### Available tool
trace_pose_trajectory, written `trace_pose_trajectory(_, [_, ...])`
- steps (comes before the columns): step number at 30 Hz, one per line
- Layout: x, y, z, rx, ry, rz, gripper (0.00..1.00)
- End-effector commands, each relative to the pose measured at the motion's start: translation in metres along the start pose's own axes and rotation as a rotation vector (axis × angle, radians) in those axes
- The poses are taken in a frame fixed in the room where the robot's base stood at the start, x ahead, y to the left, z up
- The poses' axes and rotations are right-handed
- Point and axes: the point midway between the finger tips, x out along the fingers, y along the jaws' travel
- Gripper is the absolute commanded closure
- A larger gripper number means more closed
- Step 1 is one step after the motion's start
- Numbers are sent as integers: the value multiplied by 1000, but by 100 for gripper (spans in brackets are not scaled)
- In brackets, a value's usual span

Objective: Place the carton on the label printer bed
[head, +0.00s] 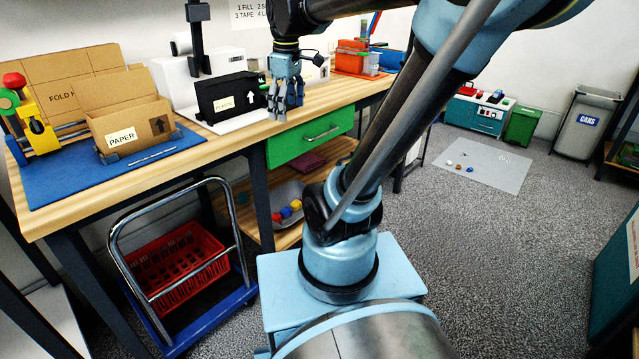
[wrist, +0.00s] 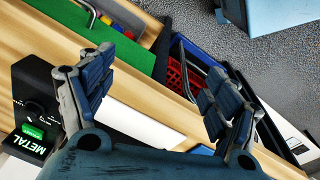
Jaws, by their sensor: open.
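The open brown cardboard carton (head: 130,123) with a "PAPER" label and an arrow stands upright on a blue mat (head: 60,185) at the bench's left. Right of it is a white machine (head: 172,82) with a black column, seemingly the label printer. My gripper (head: 285,108) points down just right of this box, apart from the carton. In the wrist view my gripper (wrist: 150,95) is open, with nothing between its fingers. A white plate (wrist: 135,122) shows beyond them; the carton is not visible there.
A black unit marked "METAL" (wrist: 30,110) is close to one finger. A yellow tool (head: 38,130) stands left of the carton. A green drawer (head: 310,137) is under the bench. A trolley with a red crate (head: 170,268) stands before it. Orange containers (head: 352,57) are farther right.

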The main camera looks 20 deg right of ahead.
Motion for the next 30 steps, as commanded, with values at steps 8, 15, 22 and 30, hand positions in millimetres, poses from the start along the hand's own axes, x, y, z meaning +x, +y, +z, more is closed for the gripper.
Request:
trace_pose_trajectory(8, [76, -46, 79, 464, 29, 35, 19])
trace_pose_trajectory(15, [137, -79, 124, 800, 58, 55, 19])
trace_pose_trajectory(22, [160, -89, 141, 928, 69, 61, 19])
trace_pose_trajectory(30, [160, -89, 141, 931, 70, 61, 19])
